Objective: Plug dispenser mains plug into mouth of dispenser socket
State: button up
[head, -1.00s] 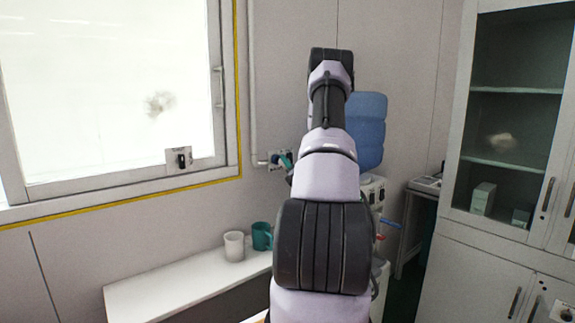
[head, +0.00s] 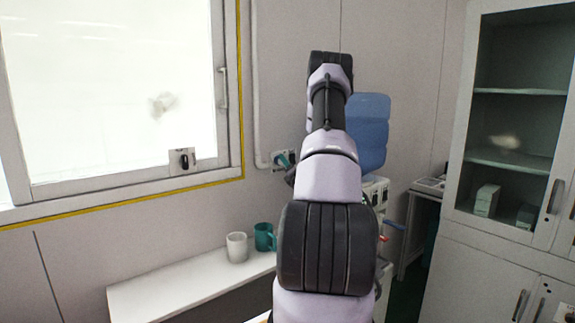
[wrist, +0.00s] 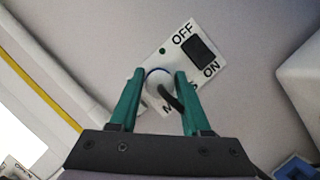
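The dispenser socket (wrist: 183,47) is a white wall plate with a dark rocker switch marked OFF and ON and a partly covered label. In the wrist view the dispenser mains plug (wrist: 157,79), a rounded white body with a black cable, lies over the lower left of the plate. My gripper (wrist: 160,74) has green fingers on either side of the plug, which fills the gap at their tips. The plug hides the mouth, so I cannot tell how deep it sits. In the head view my gripper (head: 284,158) is at the wall plate (head: 278,166).
A white mug (head: 236,248) and a teal mug (head: 263,237) stand on a white bench (head: 165,294) below. A dispenser with a blue bottle (head: 369,130) stands right behind my arm. Another switch plate (head: 181,161) is by the window. A glass cabinet (head: 515,120) is at the right.

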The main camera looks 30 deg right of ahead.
jog(key=shift+o, duration=1.3)
jog(key=v, duration=1.1)
jog(key=shift+w, duration=0.1)
